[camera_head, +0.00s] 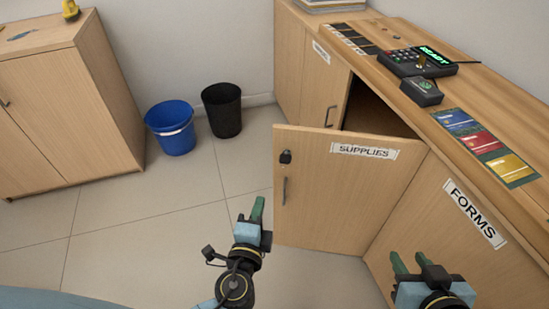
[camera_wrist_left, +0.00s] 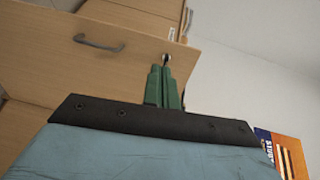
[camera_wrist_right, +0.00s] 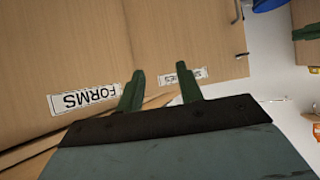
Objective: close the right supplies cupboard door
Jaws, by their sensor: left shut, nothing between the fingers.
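The right supplies cupboard door (camera_head: 330,200) stands open, swung out from the counter front. It bears a "SUPPLIES" label (camera_head: 363,151), a dark lock (camera_head: 285,157) and a bar handle (camera_head: 284,190). The cupboard opening (camera_head: 375,112) shows behind it. My left gripper (camera_head: 257,207) is shut and empty, just left of the door's free edge in the head view. In the left wrist view its fingertips (camera_wrist_left: 166,72) overlap the door near the lock; contact cannot be told. My right gripper (camera_head: 410,258) is open and empty before the "FORMS" panel. Its fingers (camera_wrist_right: 162,85) are apart in the right wrist view.
The "FORMS" panel (camera_head: 455,235) is flush, right of the open door. A neighbouring door (camera_head: 318,85) is closed. A terminal (camera_head: 415,62) and coloured cards (camera_head: 482,140) lie on the counter. Blue (camera_head: 172,130) and black (camera_head: 222,108) bins stand on otherwise clear floor.

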